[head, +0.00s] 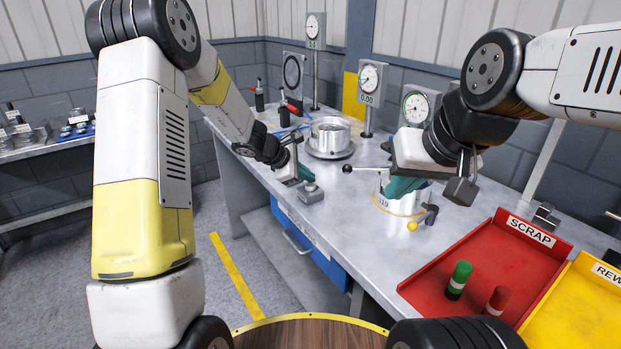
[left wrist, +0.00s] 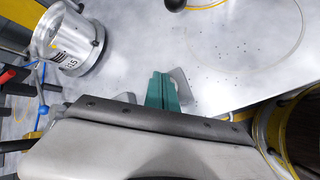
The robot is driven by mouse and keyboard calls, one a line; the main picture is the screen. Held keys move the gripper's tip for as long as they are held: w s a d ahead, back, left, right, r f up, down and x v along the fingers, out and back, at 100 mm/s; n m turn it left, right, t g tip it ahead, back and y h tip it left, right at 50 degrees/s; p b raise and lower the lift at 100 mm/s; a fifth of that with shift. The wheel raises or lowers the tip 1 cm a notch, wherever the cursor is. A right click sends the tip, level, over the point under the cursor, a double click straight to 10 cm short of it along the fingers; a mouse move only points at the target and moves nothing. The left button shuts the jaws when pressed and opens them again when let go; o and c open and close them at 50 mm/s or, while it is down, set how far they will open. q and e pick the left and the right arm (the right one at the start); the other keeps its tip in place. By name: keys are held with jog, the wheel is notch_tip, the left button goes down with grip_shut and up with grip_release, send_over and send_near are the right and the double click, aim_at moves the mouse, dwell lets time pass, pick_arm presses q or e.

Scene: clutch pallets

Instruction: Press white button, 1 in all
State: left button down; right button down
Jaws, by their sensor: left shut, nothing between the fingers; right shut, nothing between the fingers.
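No white button can be made out in either view. My left gripper (head: 302,177) is shut and empty, low over the left front part of the metal bench. A small grey block (head: 310,194) sits right beside its fingertips; I cannot tell whether they touch. In the left wrist view the shut green fingers (left wrist: 164,92) are in the middle, with a grey block (left wrist: 182,86) partly hidden behind them. My right gripper (head: 403,187) is shut over a silver cylinder marked 319 (head: 398,203), which it partly covers.
A silver ring-shaped part (head: 330,134) stands mid-bench and also shows in the left wrist view (left wrist: 68,38). Dial gauges (head: 371,80) stand behind. A red SCRAP tray (head: 480,255) and yellow tray (head: 575,318) lie right.

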aim_at(308, 186)
pick_arm(q)
jog(key=shift+f, duration=0.6)
dwell(0.6)
jog(key=shift+r, duration=1)
jog(key=shift+r, duration=0.1)
jog(key=shift+r, duration=2.4)
